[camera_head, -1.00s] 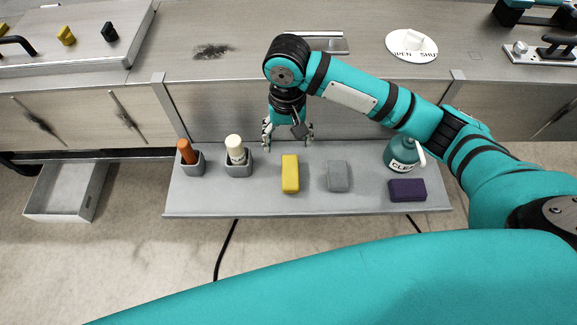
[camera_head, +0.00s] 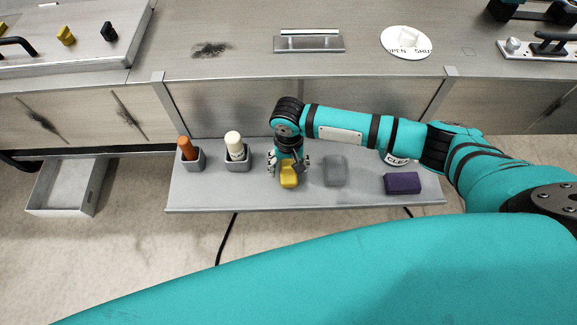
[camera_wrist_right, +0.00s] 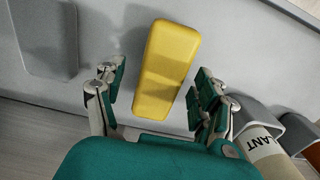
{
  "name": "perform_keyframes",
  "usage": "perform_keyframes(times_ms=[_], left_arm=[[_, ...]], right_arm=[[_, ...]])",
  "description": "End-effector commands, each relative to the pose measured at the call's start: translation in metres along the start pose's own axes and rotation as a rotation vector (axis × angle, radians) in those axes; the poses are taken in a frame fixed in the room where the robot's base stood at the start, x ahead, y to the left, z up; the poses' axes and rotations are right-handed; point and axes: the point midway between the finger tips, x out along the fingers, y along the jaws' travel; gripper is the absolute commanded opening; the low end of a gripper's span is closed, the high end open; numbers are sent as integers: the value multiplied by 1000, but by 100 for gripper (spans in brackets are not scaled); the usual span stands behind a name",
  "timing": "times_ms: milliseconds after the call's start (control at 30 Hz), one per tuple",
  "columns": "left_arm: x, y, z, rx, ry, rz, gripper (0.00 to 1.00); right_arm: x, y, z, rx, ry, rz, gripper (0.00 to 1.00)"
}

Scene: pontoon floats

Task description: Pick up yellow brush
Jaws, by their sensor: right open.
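The yellow brush (camera_head: 289,180) is a yellow block lying on the grey shelf (camera_head: 240,200), partly hidden by my right gripper in the head view. In the right wrist view the yellow brush (camera_wrist_right: 167,70) lies between the open fingers. My right gripper (camera_head: 288,167) is over the brush with its fingers apart, one on each side; it also shows in the right wrist view (camera_wrist_right: 155,105). I see a gap between each finger and the brush there. My left gripper is not in view.
A grey block (camera_head: 335,171) lies right of the brush, then a purple block (camera_head: 403,183). A white-topped item (camera_head: 236,147) and an orange one (camera_head: 187,149) stand in holders to the left. A bottle (camera_head: 398,160) is partly hidden behind my arm.

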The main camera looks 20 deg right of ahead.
Motion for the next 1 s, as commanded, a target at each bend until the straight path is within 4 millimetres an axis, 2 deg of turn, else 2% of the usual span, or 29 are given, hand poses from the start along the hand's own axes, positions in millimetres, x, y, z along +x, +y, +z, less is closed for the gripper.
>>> perform_keyframes(times_ms=[233, 267, 700, 1000], left_arm=[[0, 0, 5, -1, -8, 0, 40], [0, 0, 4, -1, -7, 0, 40], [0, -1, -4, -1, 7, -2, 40], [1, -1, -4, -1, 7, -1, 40]], right_arm=[[2, 0, 0, -1, 1, 0, 71], [2, 0, 0, 0, 1, 0, 69], [2, 0, 0, 0, 1, 0, 11], [0, 0, -1, 0, 1, -1, 10]])
